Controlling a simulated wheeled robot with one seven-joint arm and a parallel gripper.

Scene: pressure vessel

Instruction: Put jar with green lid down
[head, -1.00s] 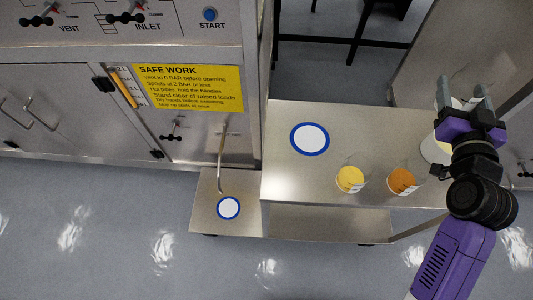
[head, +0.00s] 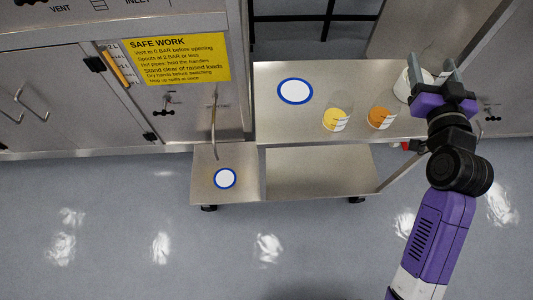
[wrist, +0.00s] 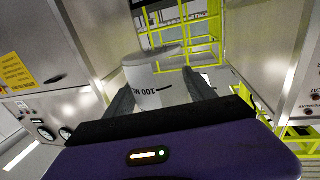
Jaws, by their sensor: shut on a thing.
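My gripper (head: 431,70) is at the right end of the steel cart, shut on a pale beaker. In the wrist view the beaker (wrist: 160,76) stands between the two fingers, with a clear rim, whitish body and a "100 ML" mark. I see no green lid on it. In the head view a white part (head: 402,87) shows left of the fingers; whether it belongs to the held beaker is unclear. My gripper hides much of it, and I cannot tell whether the beaker touches the cart.
The cart's top (head: 285,125) bears a yellow-filled beaker (head: 336,119), an orange-filled beaker (head: 381,117) and a blue-ringed white disc (head: 295,91). A lower step (head: 205,190) has a smaller blue-ringed disc (head: 225,178). A steel cabinet (head: 180,95) stands left.

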